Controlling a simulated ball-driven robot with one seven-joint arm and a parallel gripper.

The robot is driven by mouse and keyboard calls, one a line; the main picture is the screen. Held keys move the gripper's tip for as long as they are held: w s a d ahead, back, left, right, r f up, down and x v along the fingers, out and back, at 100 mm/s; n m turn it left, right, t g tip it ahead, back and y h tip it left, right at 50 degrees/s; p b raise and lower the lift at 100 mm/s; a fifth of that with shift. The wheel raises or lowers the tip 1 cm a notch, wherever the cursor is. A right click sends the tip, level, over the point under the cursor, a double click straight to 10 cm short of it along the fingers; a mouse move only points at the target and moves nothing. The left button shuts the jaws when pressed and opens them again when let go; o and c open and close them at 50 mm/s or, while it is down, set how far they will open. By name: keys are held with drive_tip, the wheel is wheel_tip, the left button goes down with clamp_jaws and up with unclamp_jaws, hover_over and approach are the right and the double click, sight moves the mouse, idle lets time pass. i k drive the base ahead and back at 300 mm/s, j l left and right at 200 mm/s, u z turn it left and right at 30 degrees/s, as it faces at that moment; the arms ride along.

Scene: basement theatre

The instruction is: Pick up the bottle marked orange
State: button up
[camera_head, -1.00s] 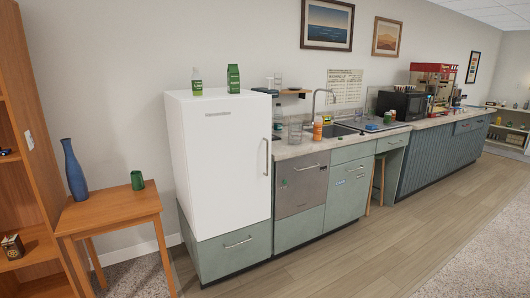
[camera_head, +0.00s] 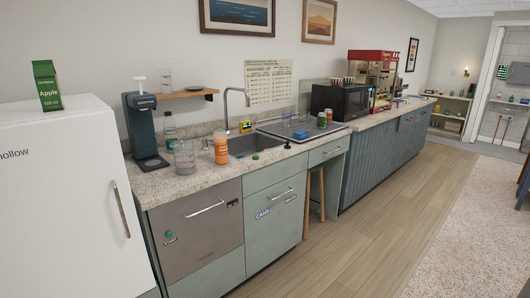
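An orange bottle (camera_head: 221,147) with a pale label stands upright on the speckled counter, just left of the sink (camera_head: 252,145). Its label is too small to read. My gripper is not in view.
A white fridge (camera_head: 62,205) with a green Apple carton (camera_head: 46,86) on top fills the left. A dark dispenser (camera_head: 145,130) stands by the wall. Cans (camera_head: 322,120) and a microwave (camera_head: 340,105) are further right. Wooden floor (camera_head: 370,205) before the counter is clear.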

sight(221, 150)
drive_tip(key=i+l, duration=0.1)
drive_tip(key=i, duration=0.55)
drive_tip(key=i+l, duration=0.1)
drive_tip(key=i, duration=0.55)
drive_tip(key=i+u, duration=0.1)
drive_tip(key=i, duration=0.55)
